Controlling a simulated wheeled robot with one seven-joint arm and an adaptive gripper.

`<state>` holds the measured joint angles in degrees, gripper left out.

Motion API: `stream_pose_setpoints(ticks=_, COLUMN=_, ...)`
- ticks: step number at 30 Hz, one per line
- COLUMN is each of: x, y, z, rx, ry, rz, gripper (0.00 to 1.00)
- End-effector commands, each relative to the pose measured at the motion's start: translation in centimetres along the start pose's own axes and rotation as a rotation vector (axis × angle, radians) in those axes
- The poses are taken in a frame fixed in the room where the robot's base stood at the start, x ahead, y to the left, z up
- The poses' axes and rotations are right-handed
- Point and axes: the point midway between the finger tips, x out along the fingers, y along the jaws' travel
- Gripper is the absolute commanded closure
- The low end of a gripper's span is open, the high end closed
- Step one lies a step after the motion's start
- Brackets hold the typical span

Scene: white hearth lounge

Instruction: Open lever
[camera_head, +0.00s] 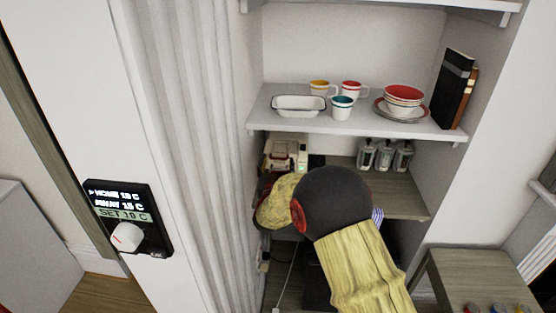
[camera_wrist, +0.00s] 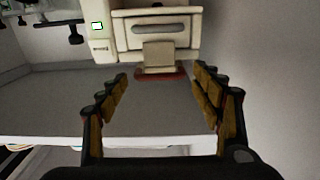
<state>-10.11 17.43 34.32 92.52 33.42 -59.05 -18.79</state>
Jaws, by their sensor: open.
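A cream appliance (camera_head: 280,152) stands on the wooden shelf, partly covered by my arm in the head view. The wrist view shows its cream body (camera_wrist: 190,30) up close, with a dark elongated recess or handle (camera_wrist: 160,29). A short beige tab (camera_wrist: 158,54) sticks out below that, above a dull red strip (camera_wrist: 160,73); I cannot tell for sure which part is the lever. My gripper (camera_wrist: 160,76) is open and empty, its fingers apart on either side of the red strip, with no visible contact. The head view hides my fingers behind my arm.
A small unit with a lit green display (camera_wrist: 97,26) adjoins the appliance. Several glass jars (camera_head: 384,155) stand to the right on the same shelf. The white shelf (camera_head: 358,125) above holds cups, a dish and bowls. A wall controller (camera_head: 128,218) is at left.

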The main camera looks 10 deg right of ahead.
Motion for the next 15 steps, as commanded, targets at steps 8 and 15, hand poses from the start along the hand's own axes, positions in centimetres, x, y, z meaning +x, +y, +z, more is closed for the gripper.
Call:
stream_pose_setpoints(ticks=8, x=2.7, y=0.0, z=0.0, rx=0.000, ry=-0.001, rz=-0.001, gripper=0.34)
stream_pose_setpoints(ticks=15, x=3.0, y=0.0, z=-0.1, rx=0.000, ry=0.000, rz=-0.001, gripper=0.34)
